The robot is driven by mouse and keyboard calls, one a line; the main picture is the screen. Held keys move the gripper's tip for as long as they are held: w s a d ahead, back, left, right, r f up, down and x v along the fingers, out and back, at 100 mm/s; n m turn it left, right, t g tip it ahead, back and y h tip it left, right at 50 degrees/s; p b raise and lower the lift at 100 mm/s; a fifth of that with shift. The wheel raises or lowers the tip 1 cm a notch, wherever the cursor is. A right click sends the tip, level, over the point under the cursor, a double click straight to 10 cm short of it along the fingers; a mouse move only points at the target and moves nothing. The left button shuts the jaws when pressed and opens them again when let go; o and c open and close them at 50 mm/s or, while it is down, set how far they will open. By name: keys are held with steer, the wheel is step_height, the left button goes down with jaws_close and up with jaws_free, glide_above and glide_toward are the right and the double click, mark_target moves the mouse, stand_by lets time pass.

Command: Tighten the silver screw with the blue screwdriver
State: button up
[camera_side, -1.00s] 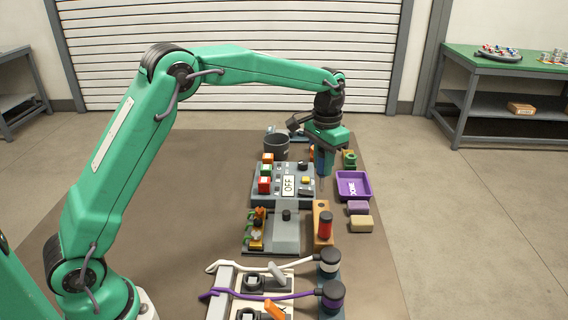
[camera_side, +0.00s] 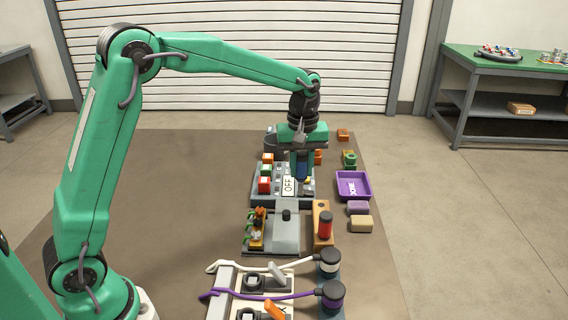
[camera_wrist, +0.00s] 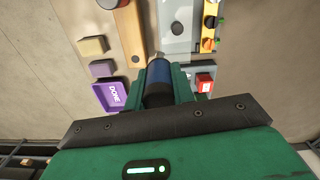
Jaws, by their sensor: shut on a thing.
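My gripper (camera_side: 303,168) is shut on the blue screwdriver (camera_wrist: 158,76), whose blue handle sits between the green jaws in the wrist view. A pale metal tip (camera_wrist: 157,57) shows beyond the handle. In the side view the screwdriver (camera_side: 302,172) hangs roughly upright over the right part of the grey control panel (camera_side: 262,198), by the OFF sign (camera_side: 289,185). I cannot tell whether the tip touches anything. I cannot make out the silver screw for certain in either view.
A wooden holder (camera_side: 318,240) with a red-handled tool (camera_side: 325,225) stands in front, beside a grey plate with a dark knob (camera_side: 286,214). A purple DONE tray (camera_side: 353,184) and small blocks (camera_side: 361,223) lie to the right. Cables run across the front.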

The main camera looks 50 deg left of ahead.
steer(key=s+a+n, duration=0.1)
steer(key=s+n, duration=0.5)
steer(key=n, duration=0.5)
steer(key=s+a+f+n, duration=0.1)
steer(key=s+n, duration=0.5)
steer(key=n, duration=0.5)
steer(key=shift+s+a, duration=0.25)
steer(key=shift+s, duration=0.15)
steer(key=shift+f, duration=0.3)
steer(key=shift+f, duration=1.95)
steer(key=shift+f, duration=0.85)
stand_by(0.6)
steer(key=shift+m, duration=1.8)
